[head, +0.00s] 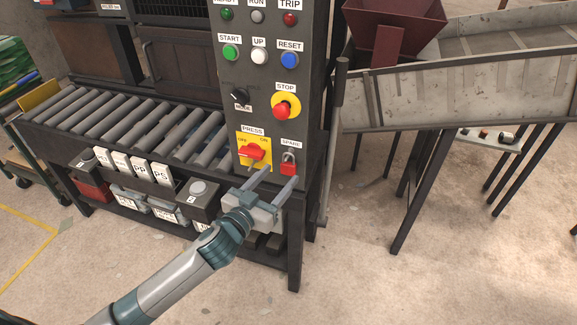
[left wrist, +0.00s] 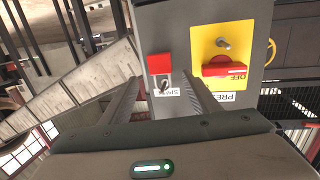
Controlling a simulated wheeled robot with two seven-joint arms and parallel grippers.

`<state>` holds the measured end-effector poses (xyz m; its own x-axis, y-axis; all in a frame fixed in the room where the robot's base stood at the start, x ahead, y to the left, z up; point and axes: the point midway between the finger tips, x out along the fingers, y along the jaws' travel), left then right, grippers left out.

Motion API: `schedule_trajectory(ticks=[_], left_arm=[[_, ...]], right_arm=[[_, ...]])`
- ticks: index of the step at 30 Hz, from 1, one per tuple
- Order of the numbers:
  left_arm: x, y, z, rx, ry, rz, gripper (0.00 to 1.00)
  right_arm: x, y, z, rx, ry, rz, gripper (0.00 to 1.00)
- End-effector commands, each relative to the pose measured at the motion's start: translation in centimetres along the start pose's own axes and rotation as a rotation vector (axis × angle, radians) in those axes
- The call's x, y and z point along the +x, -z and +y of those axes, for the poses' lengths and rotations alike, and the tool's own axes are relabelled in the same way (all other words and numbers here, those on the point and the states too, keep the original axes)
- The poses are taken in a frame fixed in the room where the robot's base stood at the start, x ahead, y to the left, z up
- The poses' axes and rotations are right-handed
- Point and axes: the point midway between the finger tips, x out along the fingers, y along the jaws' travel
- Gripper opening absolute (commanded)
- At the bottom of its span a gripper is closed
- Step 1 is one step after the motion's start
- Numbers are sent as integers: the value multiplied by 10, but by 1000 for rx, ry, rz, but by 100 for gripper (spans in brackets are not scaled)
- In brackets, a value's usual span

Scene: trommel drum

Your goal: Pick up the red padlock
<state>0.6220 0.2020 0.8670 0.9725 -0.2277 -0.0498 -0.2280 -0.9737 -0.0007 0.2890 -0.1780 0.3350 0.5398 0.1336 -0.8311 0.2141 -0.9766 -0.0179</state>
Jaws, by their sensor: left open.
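The red padlock (head: 288,169) hangs by its metal shackle under the SPARE label on the grey control panel (head: 275,130). In the left wrist view, which shows the panel upside down, the red padlock body (left wrist: 160,64) and its shackle lie in the gap between my fingers. My left gripper (head: 281,173) is open and empty, its two fingers pointing at the panel, one to either side of the padlock as seen. I cannot tell how much depth separates the fingertips from the padlock. My right gripper is out of view.
The red PRESS rotary switch (head: 252,152) on its yellow plate is close left of the padlock; it shows right of my fingers in the left wrist view (left wrist: 224,68). The red STOP button (head: 284,108) is above. A roller conveyor (head: 130,118) stands left, a metal chute (head: 470,90) right.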

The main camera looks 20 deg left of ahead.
Motion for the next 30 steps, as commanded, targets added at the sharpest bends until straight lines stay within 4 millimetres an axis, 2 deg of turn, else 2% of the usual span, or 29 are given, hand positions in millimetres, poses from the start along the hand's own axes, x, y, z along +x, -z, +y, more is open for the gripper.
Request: schedule_trajectory(ticks=[6,9,25,26,30], left_arm=[[28,-1,-3,1,1,1,56],[35,-2,-2,-1,-1,0,56],[38,-3,-2,-1,-1,0,56],[38,-3,-2,-1,-1,0,51],[38,-3,-2,-1,-1,0,18]], right_arm=[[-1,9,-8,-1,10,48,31],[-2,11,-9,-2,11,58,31],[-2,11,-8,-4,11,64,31],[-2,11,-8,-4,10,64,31],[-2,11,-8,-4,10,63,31]])
